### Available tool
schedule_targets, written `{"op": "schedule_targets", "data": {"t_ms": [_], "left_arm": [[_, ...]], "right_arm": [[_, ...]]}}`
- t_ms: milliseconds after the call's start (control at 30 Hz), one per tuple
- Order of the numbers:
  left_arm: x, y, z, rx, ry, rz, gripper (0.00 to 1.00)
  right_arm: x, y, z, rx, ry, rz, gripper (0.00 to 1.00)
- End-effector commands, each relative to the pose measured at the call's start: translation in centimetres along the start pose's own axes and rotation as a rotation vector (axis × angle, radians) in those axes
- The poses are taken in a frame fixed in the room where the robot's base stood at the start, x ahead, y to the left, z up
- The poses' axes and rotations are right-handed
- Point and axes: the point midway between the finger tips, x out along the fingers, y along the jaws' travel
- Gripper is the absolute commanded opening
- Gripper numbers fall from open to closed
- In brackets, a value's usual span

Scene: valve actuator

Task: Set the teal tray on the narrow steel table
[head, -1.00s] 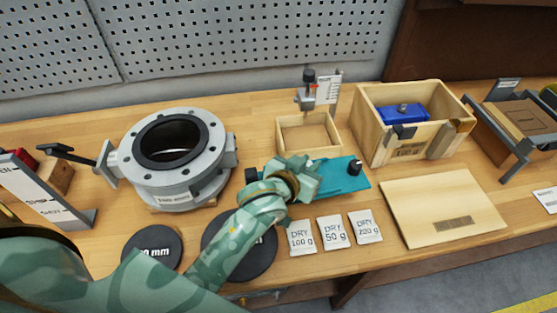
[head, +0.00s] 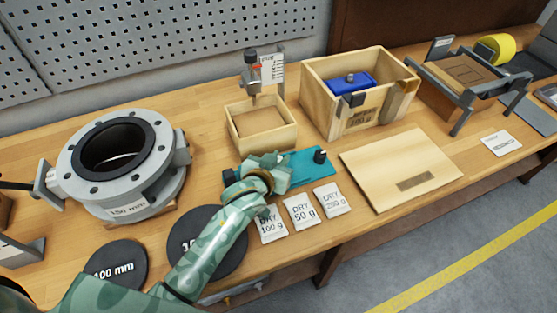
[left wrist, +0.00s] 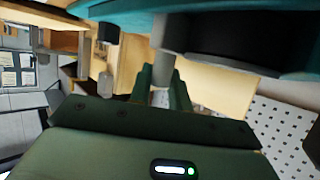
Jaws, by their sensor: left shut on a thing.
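The teal tray (head: 311,168) is in the middle of the head view, in front of the small open wooden box. It has a black knob at its right end and another dark knob at its left end. My left gripper (head: 272,170) is over the tray's left part and hides some of it. In the left wrist view the tray (left wrist: 130,12) fills the top, and the fingers (left wrist: 162,85) are shut at a grey post below it. I cannot tell whether the tray touches the bench. My right gripper is not in view. I cannot make out a narrow steel table.
The wooden bench (head: 290,262) holds a grey flanged valve (head: 75,160), black discs (head: 113,262), DRY packets (head: 300,211), a small wooden box (head: 262,142), a crate with a blue part (head: 318,100), a wooden board (head: 405,165) and a grey metal stand (head: 440,95). Floor shows at lower right.

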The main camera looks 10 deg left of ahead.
Motion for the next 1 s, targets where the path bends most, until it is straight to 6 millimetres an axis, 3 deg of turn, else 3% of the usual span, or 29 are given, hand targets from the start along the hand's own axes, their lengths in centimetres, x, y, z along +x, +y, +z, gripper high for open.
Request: {"op": "schedule_targets", "data": {"t_ms": [267,300,367,733,1000], "left_arm": [[0.0,0.0,0.0,-0.002,0.002,0.0,0.0],[0.0,0.0,0.1,-0.001,0.0,0.0,0.27],[0.0,0.0,0.1,-0.001,0.0,0.0,0.41],[-0.7,0.0,-0.2,-0.002,0.0,0.0,0.41],[-6.5,0.0,-0.4,-0.003,-0.001,0.0,0.41]], "right_arm": [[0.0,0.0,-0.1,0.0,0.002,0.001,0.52],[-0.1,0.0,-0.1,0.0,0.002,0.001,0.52],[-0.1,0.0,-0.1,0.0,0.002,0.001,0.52],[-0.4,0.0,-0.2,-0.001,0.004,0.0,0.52],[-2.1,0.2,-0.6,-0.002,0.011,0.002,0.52]]}}
